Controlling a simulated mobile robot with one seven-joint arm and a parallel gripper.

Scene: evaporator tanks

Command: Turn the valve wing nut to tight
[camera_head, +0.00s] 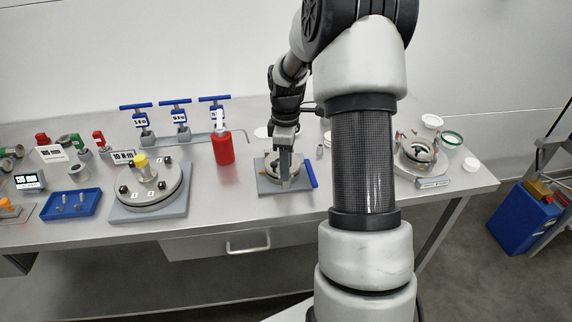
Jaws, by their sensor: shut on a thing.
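My gripper (286,168) reaches down onto a small round metal valve fitting (271,164) at the middle of the bench. The fitting stands on a grey base plate (272,187), and a blue bar handle (311,175) sticks out at its right. My gripper is shut at the top of the fitting, where the wing nut would be. The wing nut itself is hidden by the fingers, so its angle and tightness do not show.
A red bottle (223,147) stands close left of the fitting. Left of it are a large round flanged lid (152,187), blue T-handled valves (174,103) and a blue tray (71,203). A clamp ring assembly (416,152) stands right of my arm. Bare bench lies in front.

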